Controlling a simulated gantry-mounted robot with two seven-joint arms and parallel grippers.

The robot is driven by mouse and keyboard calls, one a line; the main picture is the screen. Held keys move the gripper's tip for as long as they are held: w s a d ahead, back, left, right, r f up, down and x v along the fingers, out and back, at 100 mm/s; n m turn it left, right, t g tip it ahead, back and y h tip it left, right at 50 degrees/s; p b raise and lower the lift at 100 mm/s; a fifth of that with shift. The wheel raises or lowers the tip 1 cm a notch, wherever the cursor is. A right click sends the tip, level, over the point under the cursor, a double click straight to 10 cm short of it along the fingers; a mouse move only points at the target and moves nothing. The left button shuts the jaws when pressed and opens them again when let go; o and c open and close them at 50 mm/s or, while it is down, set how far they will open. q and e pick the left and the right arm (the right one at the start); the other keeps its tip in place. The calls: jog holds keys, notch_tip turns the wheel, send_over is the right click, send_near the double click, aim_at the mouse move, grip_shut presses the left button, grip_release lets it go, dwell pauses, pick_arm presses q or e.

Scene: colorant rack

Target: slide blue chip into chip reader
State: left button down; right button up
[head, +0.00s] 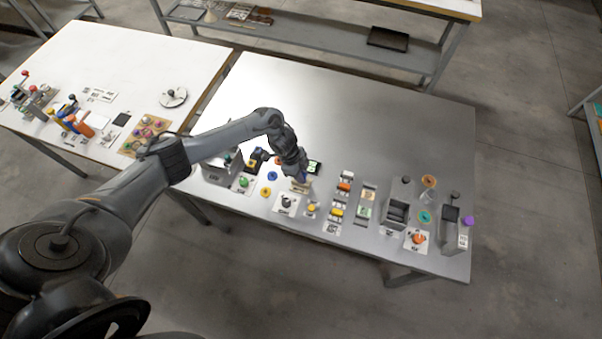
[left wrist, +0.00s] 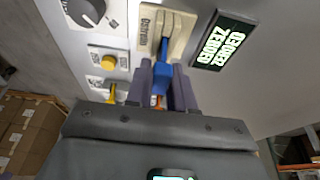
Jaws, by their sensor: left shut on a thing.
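The blue chip (left wrist: 162,74) is between the fingers of my left gripper (left wrist: 168,88), which is shut on it. In the left wrist view the chip's far end points at the dark slot of the beige chip reader (left wrist: 178,24) and meets or overlaps it; how deep it sits cannot be told. In the head view my left gripper (head: 301,178) is low over the table at the reader (head: 298,187), largely covering the chip. A black display (left wrist: 222,42) with green lettering is right of the reader. My right gripper is not in view.
A black knob (left wrist: 87,10) on a white plate and a yellow button (left wrist: 108,62) are left of the reader in the wrist view. In the head view, blue and yellow rings lie left, and several small racks and devices (head: 397,212) stand right. The table's back is clear.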

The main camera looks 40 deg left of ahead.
pick_arm(q)
jog(key=shift+f+b, duration=0.55)
jog(key=shift+f, duration=0.3)
jog(key=shift+r, duration=0.25)
jog(key=shift+r+p, duration=0.85)
jog(key=shift+p, duration=0.2)
jog(key=shift+r+p, duration=0.3)
dwell(0.5)
jog(key=shift+f+b, duration=0.9)
jog(key=shift+f, duration=0.5)
jog(key=shift+r, duration=0.25)
